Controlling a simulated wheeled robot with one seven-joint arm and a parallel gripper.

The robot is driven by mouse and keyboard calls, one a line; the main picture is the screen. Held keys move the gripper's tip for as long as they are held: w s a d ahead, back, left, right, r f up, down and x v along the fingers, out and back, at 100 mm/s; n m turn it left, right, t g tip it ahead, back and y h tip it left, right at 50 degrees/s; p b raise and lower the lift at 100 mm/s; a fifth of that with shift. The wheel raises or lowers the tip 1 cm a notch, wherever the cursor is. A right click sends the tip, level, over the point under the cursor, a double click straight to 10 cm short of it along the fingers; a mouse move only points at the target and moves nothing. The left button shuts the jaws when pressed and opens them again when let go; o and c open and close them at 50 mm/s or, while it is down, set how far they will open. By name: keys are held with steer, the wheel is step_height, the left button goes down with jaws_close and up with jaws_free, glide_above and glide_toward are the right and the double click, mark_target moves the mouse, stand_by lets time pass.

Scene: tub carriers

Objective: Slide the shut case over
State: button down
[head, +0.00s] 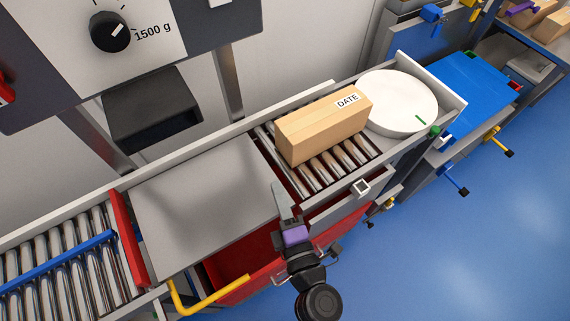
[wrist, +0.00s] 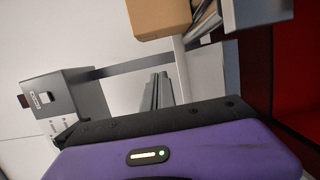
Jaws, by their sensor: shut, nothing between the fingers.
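The shut case is a closed tan cardboard box (head: 318,127) with a white DATE label. It lies on the metal rollers (head: 312,181) in the head view, beside a round white turntable (head: 400,103). Part of a tan box (wrist: 160,17) also shows at the top of the wrist view. My gripper (head: 278,187), with a purple band, is shut and empty. It is in front of the case and to its lower left in the head view, apart from it, near the edge of the grey plate (head: 205,205).
A red stop bar (head: 128,238) and more rollers (head: 50,255) are at the left. A red tub (head: 240,270) sits below the line. A white rail (head: 215,130) runs behind. A blue surface (head: 480,92) lies beyond the turntable. The grey plate is clear.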

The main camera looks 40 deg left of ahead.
steer(key=x, duration=0.9)
steer(key=shift+b, duration=0.4)
steer(key=shift+w+d, duration=0.2)
steer(key=shift+w, duration=0.5)
steer(key=shift+w+d, duration=0.25)
steer(key=shift+w, duration=0.4)
steer(key=shift+w+d, duration=0.2)
steer(key=shift+w, duration=0.5)
